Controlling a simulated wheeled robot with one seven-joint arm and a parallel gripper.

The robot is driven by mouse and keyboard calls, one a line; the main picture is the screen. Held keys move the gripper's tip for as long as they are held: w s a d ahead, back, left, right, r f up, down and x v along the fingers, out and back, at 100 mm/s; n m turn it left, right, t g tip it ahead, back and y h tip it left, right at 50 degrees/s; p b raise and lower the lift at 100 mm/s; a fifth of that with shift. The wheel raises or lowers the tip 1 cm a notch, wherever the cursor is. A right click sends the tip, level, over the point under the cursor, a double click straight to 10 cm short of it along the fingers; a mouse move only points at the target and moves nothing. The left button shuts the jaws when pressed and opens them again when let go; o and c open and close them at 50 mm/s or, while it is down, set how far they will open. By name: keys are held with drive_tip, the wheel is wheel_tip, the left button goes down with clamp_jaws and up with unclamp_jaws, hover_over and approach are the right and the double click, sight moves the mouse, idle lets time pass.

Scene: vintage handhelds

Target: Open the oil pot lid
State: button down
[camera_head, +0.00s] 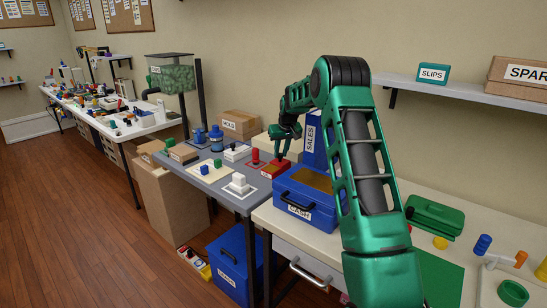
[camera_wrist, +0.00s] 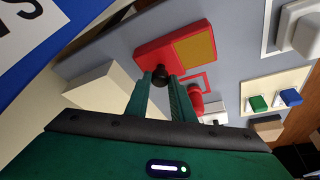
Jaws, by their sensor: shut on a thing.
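My gripper (camera_head: 281,153) is over the grey table, just above a red box (camera_head: 272,172). In the wrist view my gripper (camera_wrist: 161,80) is shut on a small black round knob (camera_wrist: 160,72). The knob sits at the near edge of the red box (camera_wrist: 158,55), which has a tan panel on top; I cannot tell whether the knob is fixed to it. No label marks an oil pot. A red cylinder (camera_head: 255,157) stands beside the box, and blue pots (camera_head: 216,138) stand further left on the same table.
A large blue CASH box (camera_head: 304,205) stands close in front of my gripper. A blue SALES binder (camera_head: 310,142) stands behind it to the right. A HOLD carton (camera_head: 240,124) is at the back. White blocks (camera_head: 238,182) and small coloured pieces lie on the grey table.

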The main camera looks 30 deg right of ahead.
drive_tip(key=shift+a, duration=0.25)
drive_tip(key=c, duration=1.5)
unclamp_jaws()
drive_tip(key=shift+d, duration=0.15)
drive_tip(key=shift+c, duration=0.2)
drive_tip(key=shift+d, duration=0.1)
drive_tip(key=v, duration=1)
drive_tip(key=shift+r, duration=0.35)
drive_tip(key=shift+s, duration=0.15)
